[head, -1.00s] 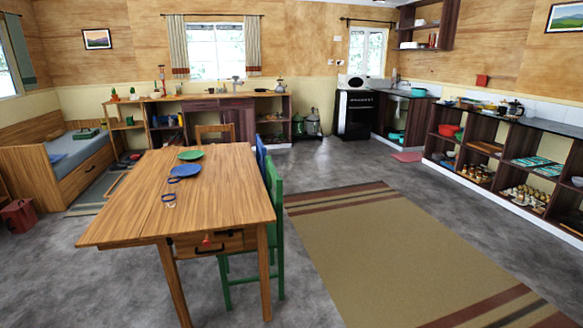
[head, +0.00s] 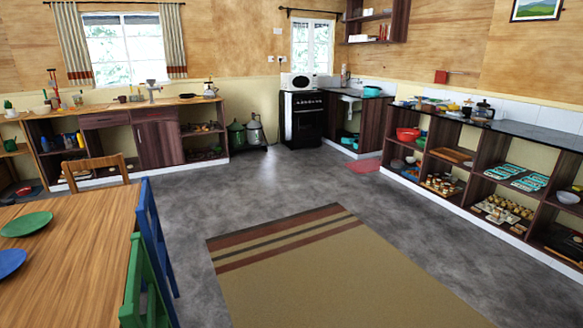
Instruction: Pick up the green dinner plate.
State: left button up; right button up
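The green dinner plate (head: 26,224) lies flat on the wooden table (head: 85,250) at the left of the head view, close to the picture's left edge. A blue plate (head: 9,262) lies nearer to me on the same table, partly cut off by the left edge. Neither of my grippers shows in the head view.
A green chair (head: 145,290) and a blue chair (head: 155,235) stand along the table's right side; a wooden chair (head: 95,168) stands at its far end. A striped rug (head: 330,275) covers the floor at right. Low shelves (head: 480,170) line the right wall. Grey floor between is open.

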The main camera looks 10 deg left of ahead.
aim_at(29, 224)
jog(key=u, duration=0.15)
jog(key=i, duration=2.75)
jog(key=u, duration=1.55)
jog(key=i, duration=1.7)
jog(key=u, duration=1.25)
jog(key=i, duration=0.2)
